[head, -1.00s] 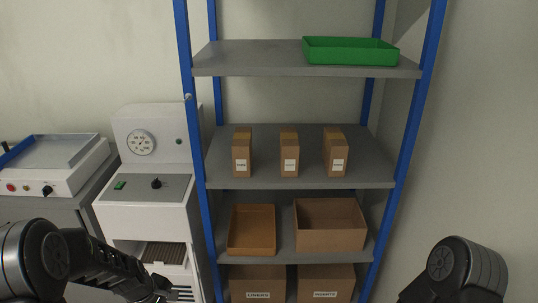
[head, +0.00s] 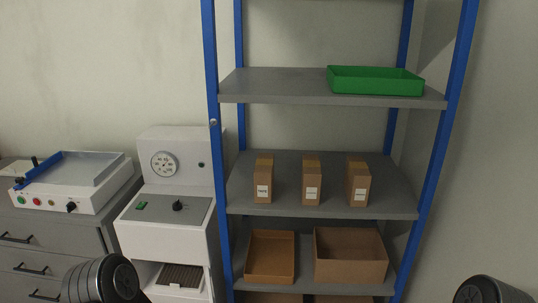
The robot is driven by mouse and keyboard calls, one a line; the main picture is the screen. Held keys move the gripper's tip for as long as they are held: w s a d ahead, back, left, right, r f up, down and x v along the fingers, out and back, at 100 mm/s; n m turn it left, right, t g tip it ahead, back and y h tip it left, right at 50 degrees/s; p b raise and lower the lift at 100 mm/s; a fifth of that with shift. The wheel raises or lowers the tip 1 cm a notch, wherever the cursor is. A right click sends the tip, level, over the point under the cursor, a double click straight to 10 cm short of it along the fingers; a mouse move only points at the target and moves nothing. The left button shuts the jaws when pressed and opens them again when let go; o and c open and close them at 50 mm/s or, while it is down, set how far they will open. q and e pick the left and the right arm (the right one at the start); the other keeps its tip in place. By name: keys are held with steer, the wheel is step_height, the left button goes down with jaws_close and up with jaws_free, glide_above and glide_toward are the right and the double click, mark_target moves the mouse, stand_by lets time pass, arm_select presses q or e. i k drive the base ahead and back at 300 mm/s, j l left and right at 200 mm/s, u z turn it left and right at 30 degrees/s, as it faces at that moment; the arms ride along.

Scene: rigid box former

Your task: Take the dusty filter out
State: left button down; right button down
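The dusty filter (head: 181,275) is a brown, ribbed panel in the low front opening of the white machine (head: 168,232), left of the shelf rack. Only a dark joint of my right arm shows at the bottom right; that gripper is out of view too.
A blue-posted shelf rack (head: 323,86) stands right of the machine, with a green tray (head: 375,80), three small cartons (head: 311,182) and open brown boxes (head: 350,257). A grey drawer cabinet (head: 62,247) with a white device (head: 72,184) stands at the left.

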mark_target(187, 278)
steer(key=j+z, duration=0.1)
steer(key=z, duration=0.35)
steer(key=j+z, duration=0.15)
steer(key=z, duration=0.25)
steer(key=j+z, duration=0.25)
steer(key=j, duration=0.25)
steer(key=k+j+z, duration=0.2)
steer(key=j, duration=0.25)
steer(key=j+z, duration=0.25)
steer(key=j, duration=0.2)
steer(key=k+j+z, duration=0.25)
steer(key=j, duration=0.2)
steer(key=k+j, duration=0.15)
steer(key=j, duration=0.25)
steer(key=k+j, duration=0.15)
steer(key=j, duration=0.3)
steer(key=k+j, duration=0.1)
steer(key=j, duration=0.3)
